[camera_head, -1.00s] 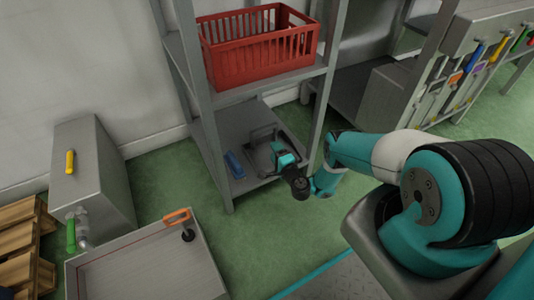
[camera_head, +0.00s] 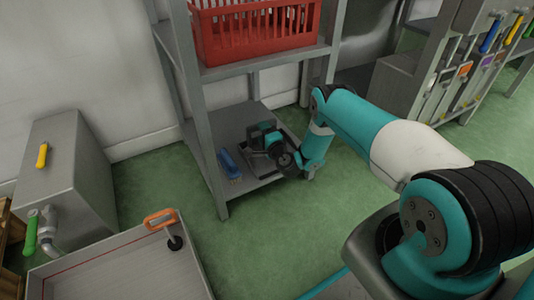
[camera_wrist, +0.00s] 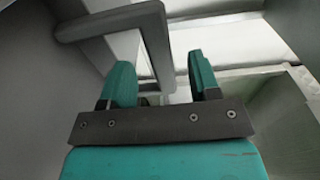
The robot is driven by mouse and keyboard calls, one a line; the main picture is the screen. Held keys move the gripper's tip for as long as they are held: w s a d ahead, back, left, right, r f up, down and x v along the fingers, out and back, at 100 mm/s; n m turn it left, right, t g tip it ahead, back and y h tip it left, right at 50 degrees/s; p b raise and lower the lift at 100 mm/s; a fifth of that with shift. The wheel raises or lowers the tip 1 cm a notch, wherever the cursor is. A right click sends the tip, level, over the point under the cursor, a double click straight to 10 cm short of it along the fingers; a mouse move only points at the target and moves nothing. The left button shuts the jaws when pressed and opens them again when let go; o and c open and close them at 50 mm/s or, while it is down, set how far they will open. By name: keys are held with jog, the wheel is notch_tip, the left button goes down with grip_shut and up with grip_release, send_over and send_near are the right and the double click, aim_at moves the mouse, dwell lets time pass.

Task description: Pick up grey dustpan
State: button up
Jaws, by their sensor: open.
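The grey dustpan (camera_head: 256,161) lies on the lower board of the metal shelf, right of a blue brush (camera_head: 229,164). My gripper and wrist hide much of it in the head view. My gripper (camera_head: 266,138) is down at the dustpan, between the lower and middle boards. In the wrist view a dark grey loop handle (camera_wrist: 153,40) runs across the top. Its right bar comes down between the two teal fingers of my open gripper (camera_wrist: 160,75). I see no finger closed on it, and I cannot tell the exact depth of the bar between them.
A red crate (camera_head: 257,34) stands on the shelf board (camera_head: 264,66) above my gripper. A shelf post (camera_head: 206,125) is at the left. A grey cabinet (camera_head: 72,160) and a tray with an orange handle (camera_head: 160,218) stand left. Green floor lies between.

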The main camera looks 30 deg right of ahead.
aim_at(258, 130)
jog(key=shift+w+a+f+b, duration=0.15)
jog(key=shift+w+b, duration=0.65)
jog(key=shift+b, duration=0.15)
jog(key=shift+w+a+f+b, duration=0.1)
jog(key=shift+w+b, duration=0.65)
jog(key=shift+b, duration=0.15)
jog(key=shift+w+d+r+b, duration=0.15)
jog(key=shift+w+b, duration=0.35)
jog(key=shift+w, duration=0.55)
jog(key=shift+r, duration=0.1)
grip_shut()
